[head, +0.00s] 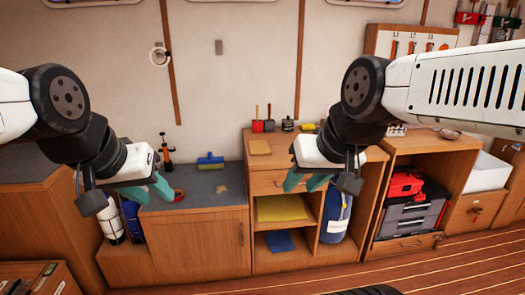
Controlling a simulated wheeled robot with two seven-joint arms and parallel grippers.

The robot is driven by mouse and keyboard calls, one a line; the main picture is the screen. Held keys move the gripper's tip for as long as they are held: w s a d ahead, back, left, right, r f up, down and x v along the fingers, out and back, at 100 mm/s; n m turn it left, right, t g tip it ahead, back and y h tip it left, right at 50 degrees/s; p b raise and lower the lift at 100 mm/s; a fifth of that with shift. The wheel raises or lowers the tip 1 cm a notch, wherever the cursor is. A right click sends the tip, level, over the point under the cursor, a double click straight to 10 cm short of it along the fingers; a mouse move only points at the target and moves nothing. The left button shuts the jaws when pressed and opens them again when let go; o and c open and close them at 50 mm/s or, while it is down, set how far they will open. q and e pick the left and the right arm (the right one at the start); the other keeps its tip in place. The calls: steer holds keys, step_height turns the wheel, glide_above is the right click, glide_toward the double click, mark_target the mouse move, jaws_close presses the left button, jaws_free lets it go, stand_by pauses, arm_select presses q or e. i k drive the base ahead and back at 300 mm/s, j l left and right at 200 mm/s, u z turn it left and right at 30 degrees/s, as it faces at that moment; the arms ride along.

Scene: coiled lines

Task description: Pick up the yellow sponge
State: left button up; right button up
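A small yellow block (307,127), which looks like the sponge, lies at the back of the middle cabinet's top; it is too small to be sure. A larger flat yellow item (281,207), perhaps a folded cloth, lies on the open shelf below. My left gripper (150,191) is open and empty above the left, grey-topped cabinet. My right gripper (305,183) is open and empty in front of the middle cabinet, nearer to me than the small yellow block. Both grippers have teal fingers.
The grey-topped cabinet (196,206) bears a blue brush (210,162) and a red tape roll (179,195). A tan sheet (260,147), red and dark pots (263,126) stand near the small yellow block. A blue cylinder (336,215) and blue cloth (279,242) sit in the shelves.

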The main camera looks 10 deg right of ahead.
mark_target(308, 127)
steer(key=i+l+u, duration=0.45)
steer(key=i+l, duration=1.4)
